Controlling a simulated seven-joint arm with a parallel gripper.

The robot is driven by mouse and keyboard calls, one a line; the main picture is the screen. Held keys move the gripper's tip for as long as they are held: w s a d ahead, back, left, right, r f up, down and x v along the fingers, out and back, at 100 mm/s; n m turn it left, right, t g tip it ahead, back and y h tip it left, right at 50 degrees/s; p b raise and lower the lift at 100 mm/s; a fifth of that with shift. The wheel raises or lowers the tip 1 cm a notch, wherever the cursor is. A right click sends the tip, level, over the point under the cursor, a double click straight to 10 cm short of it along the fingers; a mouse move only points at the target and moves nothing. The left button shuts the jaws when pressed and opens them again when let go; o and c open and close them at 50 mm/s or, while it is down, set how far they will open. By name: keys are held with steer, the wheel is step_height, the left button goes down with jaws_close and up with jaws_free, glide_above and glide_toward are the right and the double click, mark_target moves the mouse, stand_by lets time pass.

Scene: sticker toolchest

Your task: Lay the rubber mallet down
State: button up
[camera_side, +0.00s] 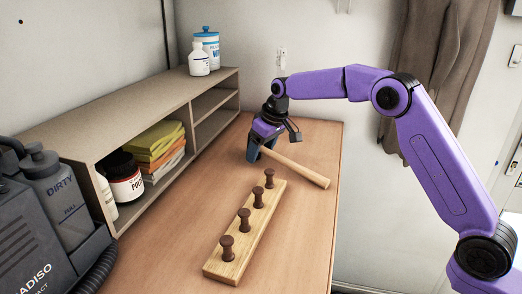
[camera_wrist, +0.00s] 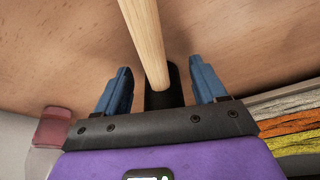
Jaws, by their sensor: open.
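The rubber mallet has a pale wooden handle (camera_side: 302,170) and a dark head (camera_wrist: 164,92). In the side view the handle slants over the far right of the workbench, its free end toward the right edge. My gripper (camera_side: 257,152) is low at the head end, pointing down. In the wrist view my gripper (camera_wrist: 162,68) has its two blue fingers apart, one on each side of the mallet, with a gap visible on both sides. The head is mostly hidden by my gripper in the side view. I cannot tell whether the whole mallet rests flat on the bench.
A wooden block with several brown pegs (camera_side: 243,235) stands in front of the mallet on the workbench (camera_side: 190,225). A shelf unit (camera_side: 125,130) with bottles, a jar and folded cloths runs along the left. The bench's right edge is close to the handle's end.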

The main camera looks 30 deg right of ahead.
mark_target(273, 154)
steer(key=v, duration=1.2)
steer(key=shift+s+a+f, duration=0.1)
steer(key=s+a+f+n+g, duration=0.1)
steer(key=s+f+n, duration=0.1)
steer(key=s, duration=0.9)
steer(key=s+a+f+n+g, duration=0.1)
steer(key=s+f+n, duration=0.15)
steer(key=s, duration=0.95)
steer(key=s+d+f+n, duration=0.1)
steer(key=s+d+f, duration=0.1)
steer(key=s+d, duration=0.2)
steer(key=s+d+f+n+g, duration=0.1)
steer(key=s+d+f, duration=0.2)
steer(key=s, duration=0.8)
steer(key=s+d+f+n+h, duration=0.1)
steer(key=s+d+f, duration=0.2)
steer(key=s+d, duration=0.2)
steer(key=s, duration=0.2)
steer(key=shift+s, duration=0.35)
steer(key=shift+n, duration=0.25)
